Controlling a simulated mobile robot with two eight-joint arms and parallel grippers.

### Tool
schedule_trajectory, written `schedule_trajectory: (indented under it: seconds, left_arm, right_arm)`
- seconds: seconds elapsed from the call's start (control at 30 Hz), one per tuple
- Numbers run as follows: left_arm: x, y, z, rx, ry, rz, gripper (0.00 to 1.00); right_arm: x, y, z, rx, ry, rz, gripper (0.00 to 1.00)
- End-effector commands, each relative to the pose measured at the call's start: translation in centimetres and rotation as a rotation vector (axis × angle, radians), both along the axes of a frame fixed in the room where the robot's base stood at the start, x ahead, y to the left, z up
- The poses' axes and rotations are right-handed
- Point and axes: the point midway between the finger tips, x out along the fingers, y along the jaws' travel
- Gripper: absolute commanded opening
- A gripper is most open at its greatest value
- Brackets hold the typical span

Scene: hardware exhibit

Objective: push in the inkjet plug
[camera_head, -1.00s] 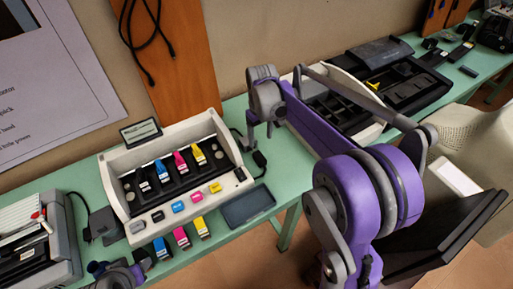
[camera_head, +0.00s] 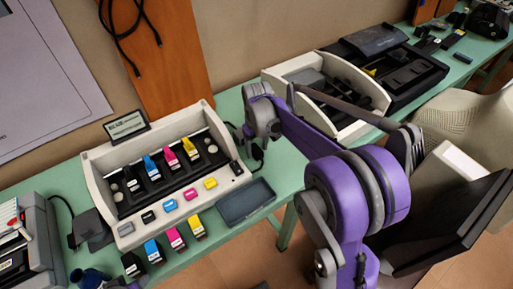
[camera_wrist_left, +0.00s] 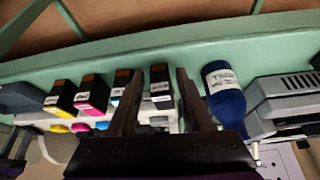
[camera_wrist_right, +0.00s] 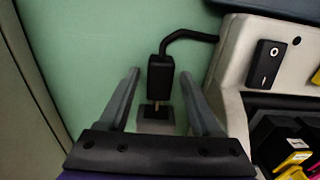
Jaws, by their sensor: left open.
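The inkjet plug is black (camera_wrist_right: 160,72) with a cable bending off to the right in the right wrist view. A brass pin shows between it and a small grey socket block (camera_wrist_right: 157,120); how far the pin is in I cannot tell. My right gripper (camera_wrist_right: 161,76) is open, one finger on each side of the plug, with gaps visible. In the head view my right gripper (camera_head: 262,134) is beside the right end of the white inkjet printer (camera_head: 100,190). My left gripper (camera_wrist_left: 155,75) is open, over the front row of cartridges, with a black cartridge (camera_wrist_left: 160,82) between its fingers in the picture.
Several colored cartridges (camera_head: 175,239) stand before the printer, near a dark flat tray (camera_head: 246,202). Another open machine (camera_head: 380,95) stands on the right of the green table (camera_head: 290,185).

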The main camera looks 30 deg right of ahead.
Motion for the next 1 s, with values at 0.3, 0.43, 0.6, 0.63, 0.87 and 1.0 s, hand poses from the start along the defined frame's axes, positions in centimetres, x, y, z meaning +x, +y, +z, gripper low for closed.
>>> schedule_trajectory:
  seconds: [0.3, 0.43, 0.6, 0.63, 0.87, 1.0]
  left_arm:
    - [0.00, 0.00, 0.00, 0.000, 0.000, 0.000, 0.50]
    - [0.00, 0.00, 0.00, 0.000, 0.000, 0.000, 0.50]
    - [0.00, 0.00, 0.00, 0.000, 0.000, 0.000, 0.50]
    - [0.00, 0.00, 0.00, 0.000, 0.000, 0.000, 0.50]
    - [-0.01, 0.00, 0.00, 0.000, 0.000, 0.000, 0.50]
    - [0.00, 0.00, 0.00, 0.000, 0.000, 0.000, 0.50]
  right_arm:
    - [0.00, 0.00, 0.01, 0.000, 0.000, 0.000, 0.05]
    - [0.00, 0.00, 0.01, 0.000, 0.000, 0.000, 0.00]
    - [0.00, 0.00, 0.01, 0.000, 0.000, 0.000, 0.00]
    - [0.00, 0.00, 0.01, 0.000, 0.000, 0.000, 0.00]
    - [0.00, 0.00, 0.01, 0.000, 0.000, 0.000, 0.00]
    - [0.00, 0.00, 0.01, 0.000, 0.000, 0.000, 0.00]
